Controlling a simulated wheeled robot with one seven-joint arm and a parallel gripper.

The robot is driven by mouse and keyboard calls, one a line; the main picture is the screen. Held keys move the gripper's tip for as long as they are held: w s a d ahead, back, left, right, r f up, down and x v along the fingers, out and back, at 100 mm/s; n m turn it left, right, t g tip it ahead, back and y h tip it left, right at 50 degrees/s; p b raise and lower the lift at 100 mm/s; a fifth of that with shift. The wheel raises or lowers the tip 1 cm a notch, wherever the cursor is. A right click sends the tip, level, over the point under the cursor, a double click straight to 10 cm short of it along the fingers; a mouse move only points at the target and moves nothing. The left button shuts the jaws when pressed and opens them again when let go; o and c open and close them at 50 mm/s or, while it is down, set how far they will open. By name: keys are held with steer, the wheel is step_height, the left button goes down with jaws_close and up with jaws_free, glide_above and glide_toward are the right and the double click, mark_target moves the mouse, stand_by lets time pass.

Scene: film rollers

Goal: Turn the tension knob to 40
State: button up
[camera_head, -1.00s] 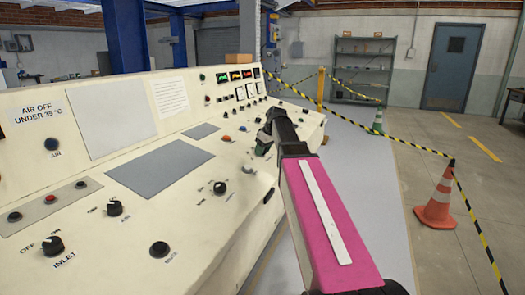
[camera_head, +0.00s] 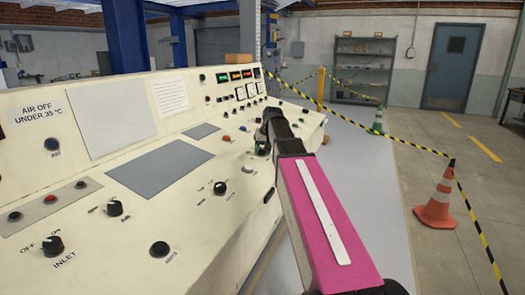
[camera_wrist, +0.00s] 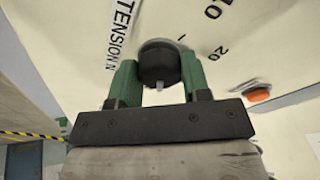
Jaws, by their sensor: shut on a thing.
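The tension knob (camera_wrist: 158,62) is a round black knob on the cream panel, beside the "TENSION N" label (camera_wrist: 122,30) in the wrist view. A small white mark shows on its edge nearest my palm. The printed 20 (camera_wrist: 220,53) and 10 stand to its right and upper right; no 40 is visible. My gripper (camera_wrist: 158,66) has its two green fingers shut on the knob's opposite sides. In the head view my gripper (camera_head: 262,149) is at the console's right part, and my arm hides most of the knob there.
An orange button (camera_wrist: 258,95) lies right of the knob. In the head view, several other knobs, including one nearby (camera_head: 220,188), sit on the console (camera_head: 205,225) to the left. Striped tape and a traffic cone (camera_head: 437,205) stand on the floor to the right.

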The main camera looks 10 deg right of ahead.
steer(key=shift+m, duration=0.9)
steer(key=o, duration=0.9)
steer(key=v, duration=1.1)
steer(key=shift+a, duration=0.15)
